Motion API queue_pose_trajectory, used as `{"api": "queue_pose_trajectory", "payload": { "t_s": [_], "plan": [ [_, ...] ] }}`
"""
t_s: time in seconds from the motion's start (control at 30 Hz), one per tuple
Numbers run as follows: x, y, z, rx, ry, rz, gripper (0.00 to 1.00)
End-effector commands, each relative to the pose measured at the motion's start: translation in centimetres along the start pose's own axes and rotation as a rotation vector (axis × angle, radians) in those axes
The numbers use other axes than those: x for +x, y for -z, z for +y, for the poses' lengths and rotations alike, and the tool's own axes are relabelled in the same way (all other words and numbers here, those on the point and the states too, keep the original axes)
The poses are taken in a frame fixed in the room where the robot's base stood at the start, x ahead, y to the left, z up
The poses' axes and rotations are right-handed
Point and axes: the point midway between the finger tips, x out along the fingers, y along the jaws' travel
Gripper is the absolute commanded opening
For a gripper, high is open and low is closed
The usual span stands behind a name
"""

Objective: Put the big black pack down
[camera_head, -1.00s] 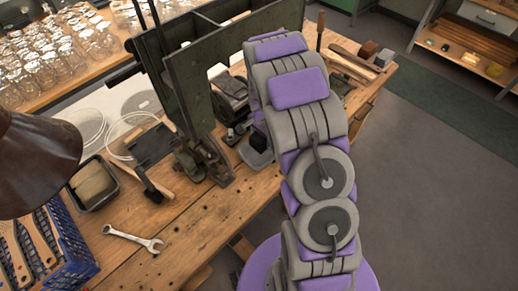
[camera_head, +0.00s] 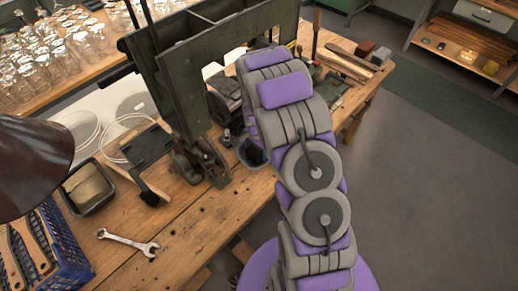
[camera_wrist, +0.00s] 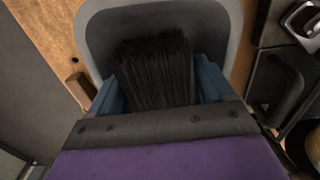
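The big black pack (camera_wrist: 152,72) is a thick bundle of dark bristles, seen in the wrist view between the two blue fingers of my gripper (camera_wrist: 160,88). The fingers lie against its sides, and my gripper appears shut on it. Behind the pack is a grey tray (camera_wrist: 234,45) with rounded corners, whose outline surrounds the pack. I cannot tell whether the pack touches the tray floor. In the head view my arm covers the gripper, and the tray (camera_head: 241,157) shows only in part beside it, with something dark in it.
A dark green metal press (camera_head: 185,75) stands left of the tray. A hand plane (camera_head: 203,160), a wrench (camera_head: 128,242), a small black bin (camera_head: 90,188) and a blue crate (camera_head: 62,250) are on the wooden bench (camera_head: 195,235). Wooden tools lie at the far right end.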

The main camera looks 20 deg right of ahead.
Motion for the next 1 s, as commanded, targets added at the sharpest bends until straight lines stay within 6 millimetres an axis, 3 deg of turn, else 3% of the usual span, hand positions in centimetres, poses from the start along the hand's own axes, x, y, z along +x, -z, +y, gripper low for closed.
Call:
{"api": "queue_pose_trajectory", "payload": {
  "t_s": [0.47,0.67,1.0],
  "plan": [
    [-0.6,0.4,0.1,0.0,0.003,-0.004,0.81],
    [-3.3,0.3,0.0,0.0,0.004,0.001,0.81],
    [-10.1,0.2,0.0,0.0,0.003,0.0,0.81]
  ]
}}
